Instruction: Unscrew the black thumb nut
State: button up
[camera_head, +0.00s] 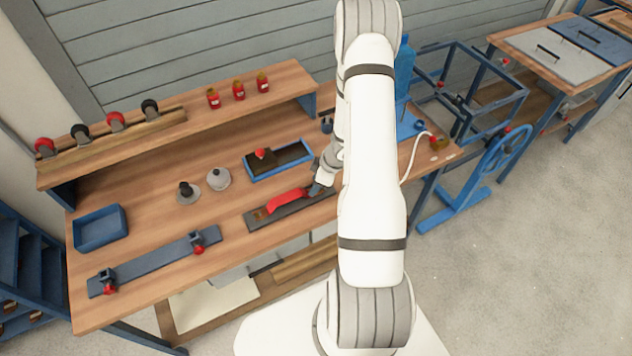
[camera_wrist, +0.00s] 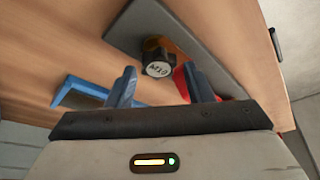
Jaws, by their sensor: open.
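The black thumb nut (camera_wrist: 158,62) shows in the wrist view with pale lettering on its end face. It sits in front of a brass-coloured part on the grey plate (camera_wrist: 215,45). In the head view the dark plate (camera_head: 262,222) lies on the bench, and I cannot make the nut out there, near my arm. A red part (camera_head: 285,200) lies on the plate and also shows in the wrist view (camera_wrist: 182,84), partly behind the right finger. My gripper (camera_wrist: 160,86) is open and empty. Its two blue fingers are apart, with the nut beyond the gap between their tips.
A blue-rimmed tray (camera_head: 308,148) with a red-knobbed block stands behind the plate. A blue rail (camera_head: 155,267) with red clamps lies at the front left. A blue bin (camera_head: 100,230) is at the far left. Bare wood lies between them.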

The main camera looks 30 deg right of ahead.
jog(key=shift+a, duration=0.1)
jog(key=shift+f+m+b, duration=0.2)
jog(key=shift+m+b, duration=0.6)
jog(key=shift+b, duration=0.1)
jog(key=m+t+h+b, duration=0.1)
jog(key=m+b, duration=0.2)
jog(key=m+h+b, duration=0.1)
jog(key=m+b, duration=0.1)
jog(key=m+h+b, duration=0.1)
jog(key=m+b, duration=0.3)
jog(key=b, duration=0.1)
jog(key=shift+w+d+m+t+h, duration=0.15)
jog(key=shift+d+m+t+h, duration=0.2)
jog(key=shift+m+t+h, duration=0.05)
jog(key=m+h+b, duration=0.1)
jog(key=m+b, duration=0.2)
jog(key=b, duration=0.2)
jog(key=shift+d, duration=0.15)
jog(key=m+h+b, duration=0.1)
jog(key=m+b, duration=0.1)
jog(key=b, duration=0.4)
jog(key=shift+g, duration=0.3)
jog(key=m+b, duration=0.1)
jog(key=b, duration=0.2)
jog(key=shift+d, duration=0.15)
